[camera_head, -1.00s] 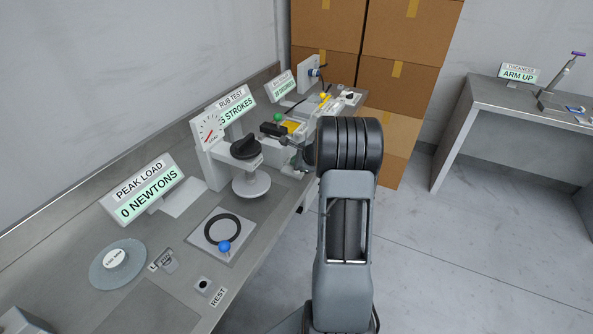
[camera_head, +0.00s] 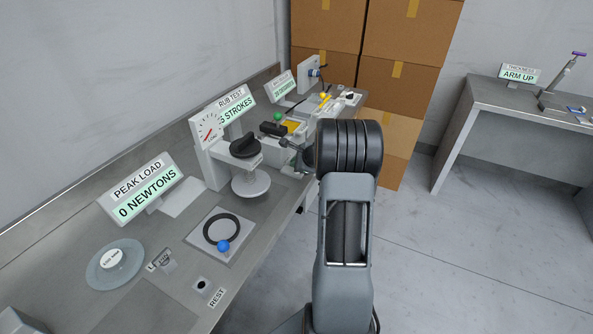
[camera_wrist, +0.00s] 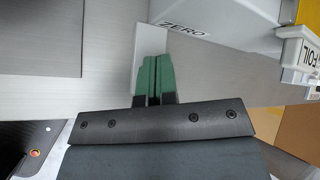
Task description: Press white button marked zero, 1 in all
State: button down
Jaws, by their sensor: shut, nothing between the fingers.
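A ZERO label (camera_wrist: 185,26) shows at the top of the wrist view, on the edge of a white housing. A pale white block (camera_wrist: 147,52) lies just left of it, partly hidden behind my fingers; I cannot tell for sure that it is the button. My gripper (camera_wrist: 152,62) has its green fingers together with nothing between them. Its tips overlap the block in the picture, and contact cannot be told. In the head view my arm hides most of the gripper, at the far part of the bench; the ZERO label cannot be made out there.
A FOIL holder (camera_wrist: 300,55) stands right of the label in the wrist view. In the head view, the load press (camera_head: 213,150), PEAK LOAD display (camera_head: 143,190), ring plate (camera_head: 203,247) and round disc (camera_head: 97,275) occupy the nearer bench. Boxes (camera_head: 405,90) stand behind.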

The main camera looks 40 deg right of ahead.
jog(key=shift+f+b, duration=0.4)
dwell(0.7)
jog(key=shift+r+p, duration=0.7)
jog(key=shift+r, duration=0.25)
notch_tip(320, 180, up, 5)
jog(key=p, duration=0.4)
dwell(0.8)
